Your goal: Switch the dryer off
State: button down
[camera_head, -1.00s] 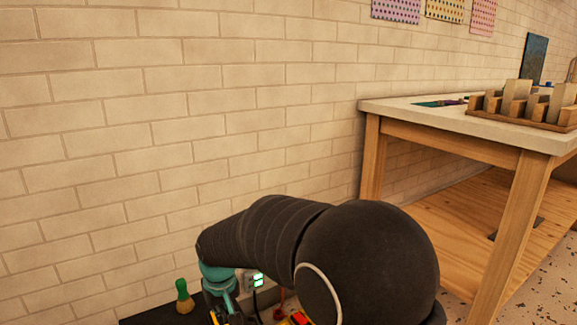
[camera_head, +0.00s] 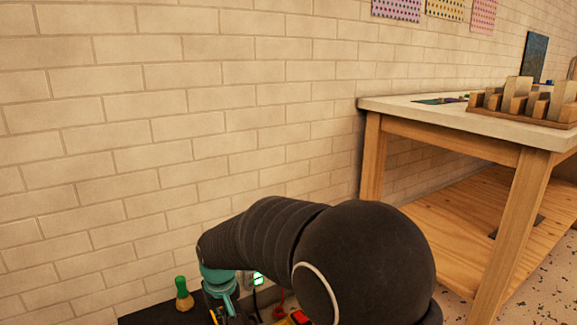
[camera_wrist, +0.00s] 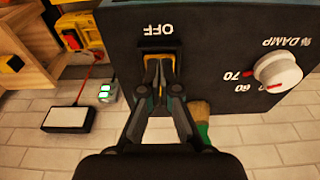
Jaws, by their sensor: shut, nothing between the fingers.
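The dryer (camera_wrist: 205,60) is a dark box that fills the upper right of the wrist view, which shows its lettering upside down. Its switch (camera_wrist: 176,60) is a yellow-edged rocker in a dark frame under the word OFF. My gripper (camera_wrist: 160,60) is shut and empty, its fingertips over the switch and hiding most of it. I cannot tell whether the tips press it. A white dial (camera_wrist: 278,70) with a red mark sits to the right on the same face.
A green-handled brush (camera_head: 183,294) stands left of my arm, and its bristles show behind the gripper. A wall box with green lights (camera_wrist: 105,93) and a corded black-and-white box (camera_wrist: 70,118) are to the left. A wooden workbench (camera_head: 450,125) stands at right.

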jog(key=shift+f, duration=0.4)
jog(key=shift+r, duration=0.15)
jog(key=shift+r+p, duration=2.45)
jog(key=shift+r, duration=1)
